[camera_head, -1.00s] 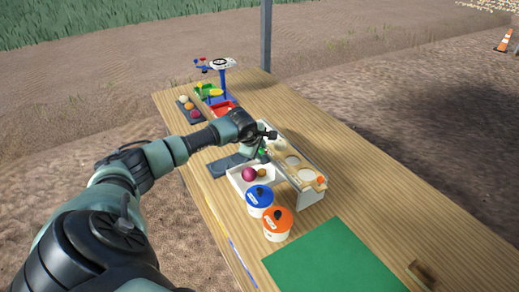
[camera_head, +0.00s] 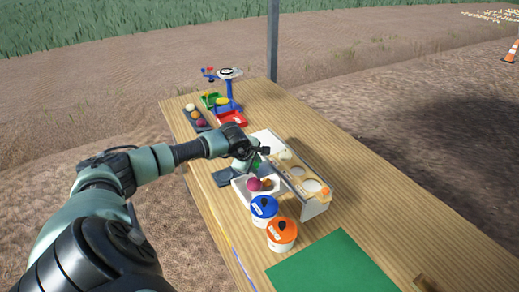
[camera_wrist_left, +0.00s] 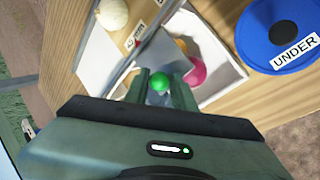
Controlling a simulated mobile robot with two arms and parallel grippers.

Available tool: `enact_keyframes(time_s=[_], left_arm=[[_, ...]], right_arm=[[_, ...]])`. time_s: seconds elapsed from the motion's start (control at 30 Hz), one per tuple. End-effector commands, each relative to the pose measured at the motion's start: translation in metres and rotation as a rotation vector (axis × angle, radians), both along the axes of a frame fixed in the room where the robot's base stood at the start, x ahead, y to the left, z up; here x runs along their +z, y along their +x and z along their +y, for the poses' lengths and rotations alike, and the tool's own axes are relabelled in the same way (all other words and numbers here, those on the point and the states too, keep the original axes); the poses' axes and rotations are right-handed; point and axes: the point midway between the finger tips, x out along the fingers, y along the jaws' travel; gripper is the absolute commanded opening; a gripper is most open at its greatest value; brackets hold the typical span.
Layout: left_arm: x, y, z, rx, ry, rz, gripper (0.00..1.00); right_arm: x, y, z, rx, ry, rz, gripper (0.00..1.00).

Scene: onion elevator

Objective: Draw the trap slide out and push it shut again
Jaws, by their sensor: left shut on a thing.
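My left gripper (camera_head: 260,157) is over the near side of the white sizing box (camera_head: 318,208), just behind the white tray (camera_head: 239,186). In the left wrist view its fingers (camera_wrist_left: 161,88) are shut around a small green knob (camera_wrist_left: 159,79), which looks like the trap slide's handle. The slide itself is mostly hidden by the gripper, so I cannot tell how far out it stands. A red-purple onion (camera_head: 254,184) and a brown one (camera_head: 267,184) lie in the tray. My right gripper is not in view.
A blue-lidded pot (camera_head: 264,205) and an orange-lidded pot (camera_head: 282,232) stand close in front of the tray. A green mat (camera_head: 335,265) lies at the front. A blue scale (camera_head: 229,90) and a red tray (camera_head: 232,118) are at the back.

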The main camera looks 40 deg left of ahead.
Motion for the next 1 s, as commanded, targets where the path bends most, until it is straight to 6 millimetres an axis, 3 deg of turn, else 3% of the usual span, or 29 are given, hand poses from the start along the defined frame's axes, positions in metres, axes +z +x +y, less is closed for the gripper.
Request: enact_keyframes(time_s=[0.6, 1.0], left_arm=[[-0.001, -0.037, 0.011, 0.000, 0.002, 0.005, 0.00], [-0.002, -0.042, 0.011, 0.000, 0.000, 0.005, 0.00]], right_arm=[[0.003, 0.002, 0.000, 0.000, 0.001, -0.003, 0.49], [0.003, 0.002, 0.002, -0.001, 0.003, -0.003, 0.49]])
